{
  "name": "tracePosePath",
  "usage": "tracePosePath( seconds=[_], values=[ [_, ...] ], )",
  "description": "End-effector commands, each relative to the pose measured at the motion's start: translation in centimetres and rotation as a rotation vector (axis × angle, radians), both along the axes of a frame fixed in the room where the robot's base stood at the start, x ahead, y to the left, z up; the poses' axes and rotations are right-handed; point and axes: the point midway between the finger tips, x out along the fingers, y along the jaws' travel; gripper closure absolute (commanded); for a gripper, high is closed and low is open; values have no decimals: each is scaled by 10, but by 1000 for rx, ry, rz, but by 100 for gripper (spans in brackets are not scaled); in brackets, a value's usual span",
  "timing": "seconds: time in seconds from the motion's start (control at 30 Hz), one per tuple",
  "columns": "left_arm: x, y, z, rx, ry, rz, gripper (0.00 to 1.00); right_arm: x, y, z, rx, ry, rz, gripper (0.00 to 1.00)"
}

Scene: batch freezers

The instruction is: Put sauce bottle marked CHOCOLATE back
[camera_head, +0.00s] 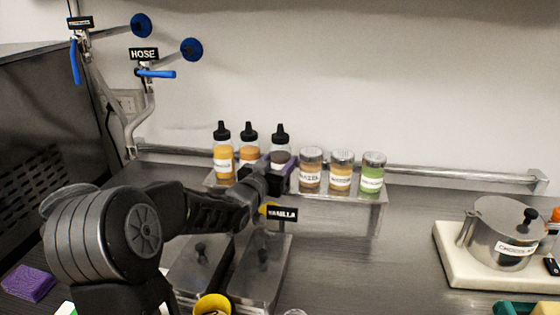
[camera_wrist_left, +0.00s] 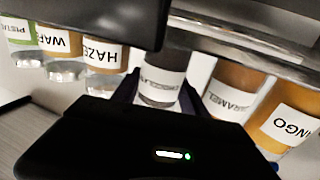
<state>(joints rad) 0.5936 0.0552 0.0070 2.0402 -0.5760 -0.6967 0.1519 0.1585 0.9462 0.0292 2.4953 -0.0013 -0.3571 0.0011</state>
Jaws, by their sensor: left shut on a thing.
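The dark-brown sauce bottle (camera_head: 280,157) with a black nozzle cap is at the right end of a row of squeeze bottles on the clear wall rack. It looks upright, level with its neighbours; its base is hidden, so I cannot tell whether it rests on the rack. My left gripper (camera_head: 279,168) is shut around it from the front. In the left wrist view the brown bottle (camera_wrist_left: 162,86) sits between the purple fingers, its label upside down and hard to read. My right gripper is not in view.
A mango bottle (camera_head: 223,158) and a caramel bottle (camera_head: 248,150) stand left of it. Several lidded jars (camera_head: 341,170) stand close on its right on the rack (camera_head: 345,196). A VANILLA sign (camera_head: 282,214) rises below my gripper. A pot (camera_head: 503,235) sits on a white board at right.

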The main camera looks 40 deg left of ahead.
Motion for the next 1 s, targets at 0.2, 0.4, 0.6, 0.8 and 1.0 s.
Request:
tracePosePath(
  seconds=[0.2, 0.4, 0.6, 0.8, 1.0],
  values=[
    [0, 0, 1, 2, -3, 0, 100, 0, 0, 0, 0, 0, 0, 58],
    [0, 0, -3, 0, -1, 0, 48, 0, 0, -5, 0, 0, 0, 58],
    [0, 0, -2, 0, -1, 0, 40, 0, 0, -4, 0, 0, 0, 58],
    [0, 0, -1, 0, -1, 0, 40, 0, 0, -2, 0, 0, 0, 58],
    [-13, -3, 0, 1, -1, 0, 40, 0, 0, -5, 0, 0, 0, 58]
  ],
)
